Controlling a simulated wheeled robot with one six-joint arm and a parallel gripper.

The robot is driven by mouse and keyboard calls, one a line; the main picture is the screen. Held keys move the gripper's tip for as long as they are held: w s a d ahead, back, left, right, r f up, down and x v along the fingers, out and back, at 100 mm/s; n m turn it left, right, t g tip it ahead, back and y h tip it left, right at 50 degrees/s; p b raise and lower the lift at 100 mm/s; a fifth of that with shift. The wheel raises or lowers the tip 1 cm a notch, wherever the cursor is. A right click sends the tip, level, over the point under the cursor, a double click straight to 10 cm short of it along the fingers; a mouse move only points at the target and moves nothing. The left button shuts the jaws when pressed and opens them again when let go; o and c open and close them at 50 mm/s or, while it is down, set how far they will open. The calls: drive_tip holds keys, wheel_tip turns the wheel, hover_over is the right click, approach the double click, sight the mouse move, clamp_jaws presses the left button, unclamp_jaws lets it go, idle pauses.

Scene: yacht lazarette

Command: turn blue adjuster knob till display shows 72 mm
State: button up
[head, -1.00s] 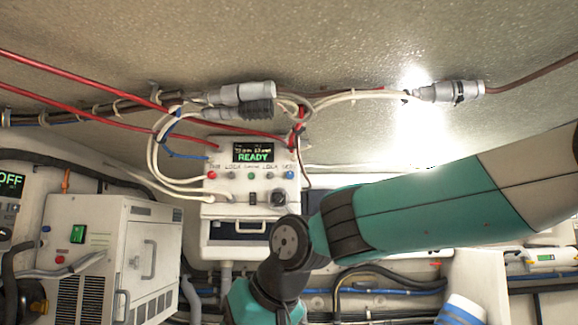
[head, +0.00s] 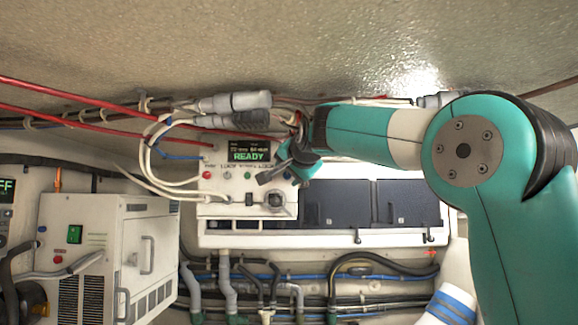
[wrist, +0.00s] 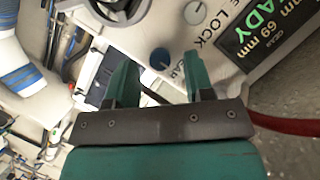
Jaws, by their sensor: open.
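The blue adjuster knob (wrist: 160,58) is on the white panel of the control box (wrist: 160,25), labelled beside it, in the wrist view. My gripper (wrist: 161,72) is open, its two teal fingers on either side of the knob in the picture; I cannot tell whether they touch it. The display (wrist: 268,30) is partly cut off and upside-slanted; it shows 69 mm, part of another mm line, and green READY. In the head view the display (head: 249,151) also reads READY, its small figures unclear. There my gripper (head: 284,172) is at the panel's right side and hides the blue knob.
A grey knob (wrist: 195,12) and a large dark dial (wrist: 124,6) sit near the blue knob. White cables and grey connectors (head: 235,102) run above the box. A white cabinet (head: 85,255) stands at left, and pipes and hoses (head: 365,275) run below.

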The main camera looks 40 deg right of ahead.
drive_tip(key=shift+w+d+f, duration=0.15)
drive_tip(key=shift+w, duration=0.3)
clamp_jaws()
drive_tip(key=shift+f+b, duration=0.15)
drive_tip(key=shift+b, duration=0.2)
drive_tip(key=m+b, duration=0.1)
drive_tip(key=m+t+b, duration=0.1)
drive_tip(key=b, duration=0.1)
drive_tip(key=shift+f+y, duration=0.25)
drive_tip(key=shift+y, duration=0.15)
drive_tip(key=m+t+b, duration=0.1)
drive_tip(key=m+b, duration=0.2)
drive_tip(key=b, duration=0.1)
drive_tip(key=shift+d+t, duration=0.1)
drive_tip(key=shift+t, duration=0.3)
drive_tip(key=shift+m+t+b, duration=0.3)
drive_tip(key=shift+m+b, duration=0.55)
drive_tip(key=shift+m, duration=0.15)
drive_tip(key=shift+r, duration=0.1)
